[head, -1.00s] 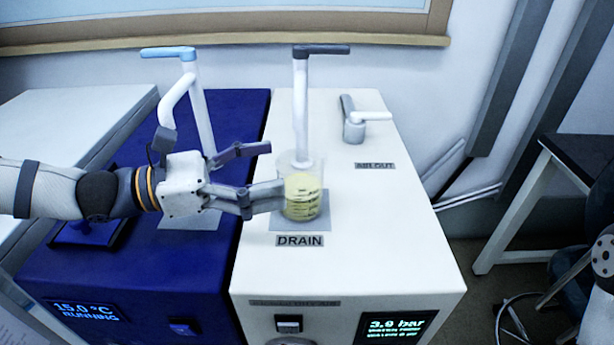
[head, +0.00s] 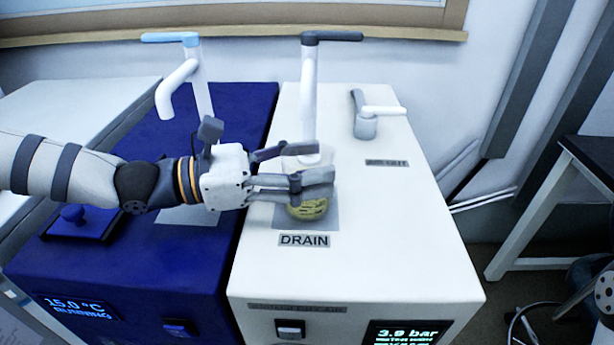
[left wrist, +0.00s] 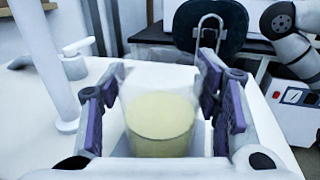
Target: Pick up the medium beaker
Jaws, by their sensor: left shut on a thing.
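The beaker (head: 308,208), clear with pale yellow contents, stands upright on the grey pad (head: 328,222) by the DRAIN label, under the white tap (head: 308,105). It also shows in the left wrist view (left wrist: 160,125), filling the space between the fingers. My left gripper (head: 325,164) reaches in from the left and is shut on the beaker, one finger on each side. The fingers hide much of the beaker in the head view. Its fingers also show in the left wrist view (left wrist: 158,105). My right gripper is not in view.
The white cabinet (head: 400,240) has a short grey tap (head: 365,125) at the back right. The blue cabinet (head: 130,265) beside it carries a blue-handled tap (head: 170,40). The white tap rises close behind the beaker. The white top's right front is clear.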

